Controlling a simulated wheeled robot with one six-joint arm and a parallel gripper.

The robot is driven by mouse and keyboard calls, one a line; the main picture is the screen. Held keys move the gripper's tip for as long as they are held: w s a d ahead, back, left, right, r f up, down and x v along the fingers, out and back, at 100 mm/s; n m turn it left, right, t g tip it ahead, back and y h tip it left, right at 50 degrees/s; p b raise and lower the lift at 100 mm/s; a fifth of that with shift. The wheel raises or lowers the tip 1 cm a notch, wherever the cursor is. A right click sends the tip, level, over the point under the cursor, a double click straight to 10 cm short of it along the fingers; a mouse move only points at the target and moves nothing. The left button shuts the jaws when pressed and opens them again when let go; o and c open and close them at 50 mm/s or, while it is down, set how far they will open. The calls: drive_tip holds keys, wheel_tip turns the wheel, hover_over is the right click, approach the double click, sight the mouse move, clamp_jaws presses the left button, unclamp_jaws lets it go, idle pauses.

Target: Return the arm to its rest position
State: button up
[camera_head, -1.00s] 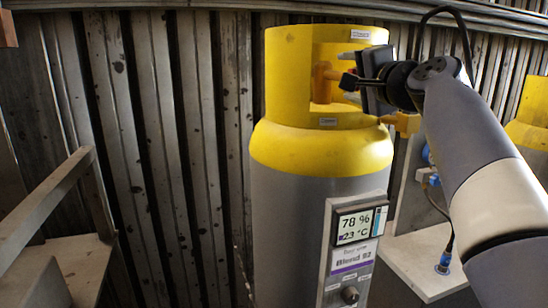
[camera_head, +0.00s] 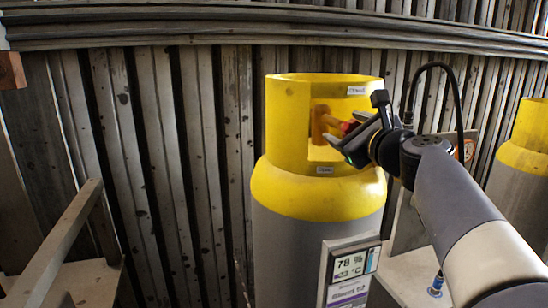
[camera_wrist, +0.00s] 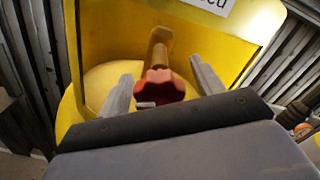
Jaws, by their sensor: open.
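My gripper (camera_head: 364,140) is at the opening in the yellow collar of a gas cylinder (camera_head: 318,190), on its right side. In the wrist view my gripper (camera_wrist: 163,82) is open, its two grey fingers apart with nothing held between them. A red valve knob (camera_wrist: 160,88) on a brass stem shows between and beyond the fingers; I cannot tell how far away it is. In the head view the red knob (camera_head: 348,127) is partly hidden by my gripper. My arm comes in from the lower right.
A display panel (camera_head: 350,266) reading 78 % and 23 °C is on the cylinder front. A second yellow cylinder (camera_head: 527,140) stands at the right. A grey rail (camera_head: 55,240) is at the left. A ribbed metal wall (camera_head: 150,150) is close behind.

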drive_tip(key=m+p, duration=0.2)
drive_tip(key=m, duration=0.1)
drive_tip(key=shift+r+m, duration=0.1)
drive_tip(key=shift+m, duration=0.3)
drive_tip(key=shift+m, duration=0.3)
drive_tip(key=shift+f, duration=0.2)
